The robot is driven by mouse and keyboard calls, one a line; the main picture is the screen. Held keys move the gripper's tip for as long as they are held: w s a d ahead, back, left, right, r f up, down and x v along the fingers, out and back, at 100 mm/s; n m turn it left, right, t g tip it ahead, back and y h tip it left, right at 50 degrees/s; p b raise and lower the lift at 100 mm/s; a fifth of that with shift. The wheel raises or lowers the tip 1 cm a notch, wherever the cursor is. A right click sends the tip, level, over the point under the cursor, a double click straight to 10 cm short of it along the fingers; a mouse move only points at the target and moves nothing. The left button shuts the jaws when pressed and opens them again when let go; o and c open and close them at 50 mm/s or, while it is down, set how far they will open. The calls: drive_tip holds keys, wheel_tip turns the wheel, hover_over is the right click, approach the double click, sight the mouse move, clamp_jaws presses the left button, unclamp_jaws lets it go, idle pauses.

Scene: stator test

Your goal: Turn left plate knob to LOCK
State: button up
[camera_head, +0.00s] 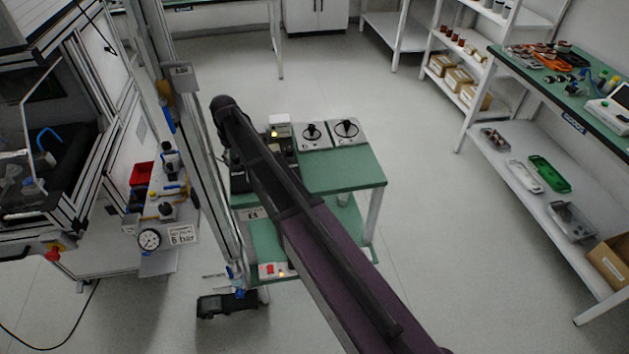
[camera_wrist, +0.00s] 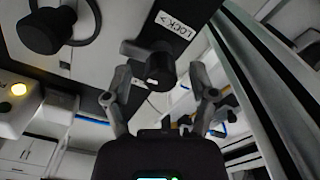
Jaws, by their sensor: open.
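My gripper (camera_wrist: 161,82) is open in the wrist view, one finger on each side of a black knob (camera_wrist: 159,69). Small gaps show between the fingertips and the knob. The knob has a short arm reaching to the upper left. A white label reading "LOCK >" (camera_wrist: 175,24) is just above and right of it on a dark strip. In the head view my arm reaches over the green table (camera_head: 350,175), and my gripper and this knob cannot be made out.
A larger round black knob (camera_wrist: 46,30) and a lit yellow lamp (camera_wrist: 18,89) are at left in the wrist view. In the head view two grey plates with black knobs (camera_head: 312,131) (camera_head: 347,128) lie on the table. A metal post (camera_head: 197,150) stands left of my arm.

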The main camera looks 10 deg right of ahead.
sight(235, 156)
drive_tip(key=n, duration=0.4)
drive_tip(key=shift+n, duration=0.3)
drive_tip(key=n, duration=0.4)
drive_tip(key=shift+r+n+p, duration=0.4)
wheel_tip(235, 156, up, 14)
drive_tip(key=f+p, duration=0.1)
drive_tip(key=p, duration=1.3)
drive_tip(key=s+d+f+m+b, duration=0.3)
drive_tip(key=s+d+m, duration=0.3)
drive_tip(key=s+d, duration=0.4)
drive_tip(key=s+d+f+m+b, duration=0.4)
drive_tip(key=s+d+m, duration=0.3)
drive_tip(key=s+d, duration=0.3)
drive_tip(key=shift+s+d+f+b, duration=0.25)
drive_tip(key=shift+s+d+b, duration=0.1)
drive_tip(key=shift+s+b, duration=0.55)
drive_tip(key=shift+s, duration=0.1)
